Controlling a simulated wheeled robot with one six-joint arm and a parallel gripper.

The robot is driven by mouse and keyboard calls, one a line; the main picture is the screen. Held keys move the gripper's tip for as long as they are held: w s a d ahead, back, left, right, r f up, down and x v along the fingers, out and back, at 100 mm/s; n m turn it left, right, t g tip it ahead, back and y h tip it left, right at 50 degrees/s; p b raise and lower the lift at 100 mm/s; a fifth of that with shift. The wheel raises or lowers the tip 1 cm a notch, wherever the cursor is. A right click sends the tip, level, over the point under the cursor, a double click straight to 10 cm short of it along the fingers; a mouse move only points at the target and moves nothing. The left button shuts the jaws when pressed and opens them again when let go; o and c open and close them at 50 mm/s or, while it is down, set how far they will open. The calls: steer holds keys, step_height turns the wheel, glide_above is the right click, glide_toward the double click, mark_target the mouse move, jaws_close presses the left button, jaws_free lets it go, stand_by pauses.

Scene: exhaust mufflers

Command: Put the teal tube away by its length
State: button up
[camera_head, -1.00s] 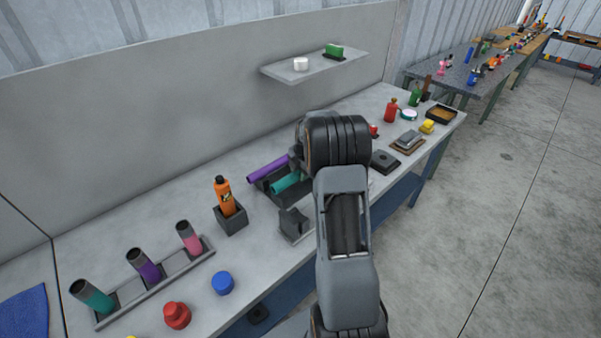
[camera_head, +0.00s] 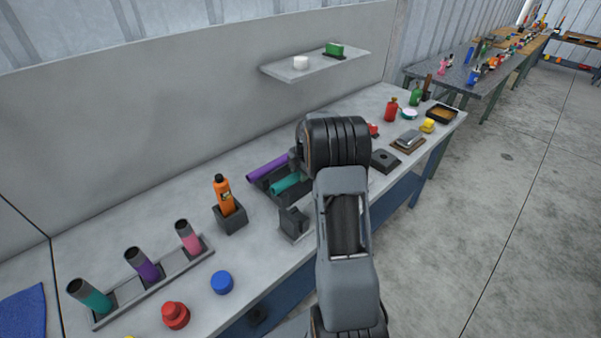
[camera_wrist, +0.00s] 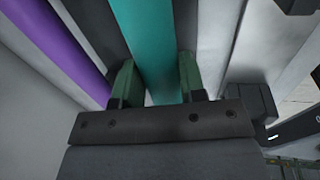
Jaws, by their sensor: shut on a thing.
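The teal tube (camera_head: 286,183) lies on its side in a dark grey holder (camera_head: 268,187) on the bench. In the wrist view the teal tube (camera_wrist: 152,50) runs between the two green fingers of my gripper (camera_wrist: 157,85), which is shut on it. In the head view my arm hides the gripper and the tube's far end. A longer-looking purple tube (camera_head: 267,167) lies beside it toward the wall; it also shows at left in the wrist view (camera_wrist: 55,45). A grey rack (camera_head: 160,285) at front left holds upright teal (camera_head: 92,296), purple (camera_head: 143,265) and pink (camera_head: 188,237) tubes.
A small dark stand (camera_head: 293,223) is close to my arm. Blue (camera_head: 222,282) and red (camera_head: 176,315) caps sit near the front edge. A wall shelf (camera_head: 316,66) is above.

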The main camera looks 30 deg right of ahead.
steer(key=shift+f+b, duration=0.45)
steer(key=shift+f, duration=0.05)
stand_by(0.5)
steer(key=o, duration=1)
steer(key=s+r, duration=0.1)
steer(key=r, duration=0.3)
steer(key=r+b, duration=0.1)
steer(key=r, duration=0.4)
steer(key=s+r, duration=0.1)
steer(key=r, duration=0.3)
steer(key=shift+s+d+r, duration=0.25)
steer(key=shift+s+r, duration=0.05)
steer(key=shift+s, duration=0.05)
